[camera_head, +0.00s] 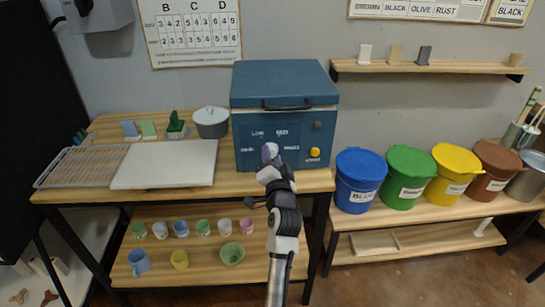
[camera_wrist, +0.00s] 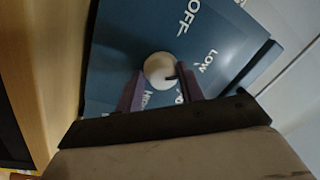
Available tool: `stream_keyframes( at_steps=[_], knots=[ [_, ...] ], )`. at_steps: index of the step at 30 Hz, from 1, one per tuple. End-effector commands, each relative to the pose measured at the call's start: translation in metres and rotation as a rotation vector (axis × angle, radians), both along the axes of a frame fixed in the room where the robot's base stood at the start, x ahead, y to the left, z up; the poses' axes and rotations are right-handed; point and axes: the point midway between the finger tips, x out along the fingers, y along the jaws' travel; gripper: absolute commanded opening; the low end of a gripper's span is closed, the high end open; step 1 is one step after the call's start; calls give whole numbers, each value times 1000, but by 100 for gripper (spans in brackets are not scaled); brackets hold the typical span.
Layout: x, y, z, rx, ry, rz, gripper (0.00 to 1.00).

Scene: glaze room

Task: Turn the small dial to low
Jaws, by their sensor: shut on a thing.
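The small dial (camera_wrist: 158,68) is a round cream knob on the front of the blue kiln box (camera_head: 284,85). In the wrist view, OFF and LOW are printed to its upper right; other labels below are partly covered by my fingers. A dark mark on the knob's lower right edge seems to point below LOW, but I cannot tell exactly where. My gripper (camera_wrist: 162,88) has its two purple fingers on either side of the knob, shut on it. In the head view my gripper (camera_head: 270,153) reaches the panel and hides the dial.
A yellow knob (camera_head: 315,152) and a small dark knob (camera_head: 318,125) sit on the panel's right side. A white board (camera_head: 165,165) and a wire rack (camera_head: 80,167) lie left of the kiln. Lidded buckets, including a blue one (camera_head: 358,180), stand to the right.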

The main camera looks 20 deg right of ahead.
Motion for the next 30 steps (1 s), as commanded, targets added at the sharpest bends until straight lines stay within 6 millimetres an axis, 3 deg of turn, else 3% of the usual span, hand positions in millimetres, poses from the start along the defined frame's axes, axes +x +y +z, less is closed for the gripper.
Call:
stream_keyframes(
  at_steps=[11,12,15,25,30],
  knots=[
    [2,6,6,0,-13,11,15],
    [2,5,6,0,-13,11,42],
    [2,5,6,0,-13,9,55],
    [-4,3,1,1,-6,3,55],
    [-28,8,-5,0,-6,2,55]
  ],
)
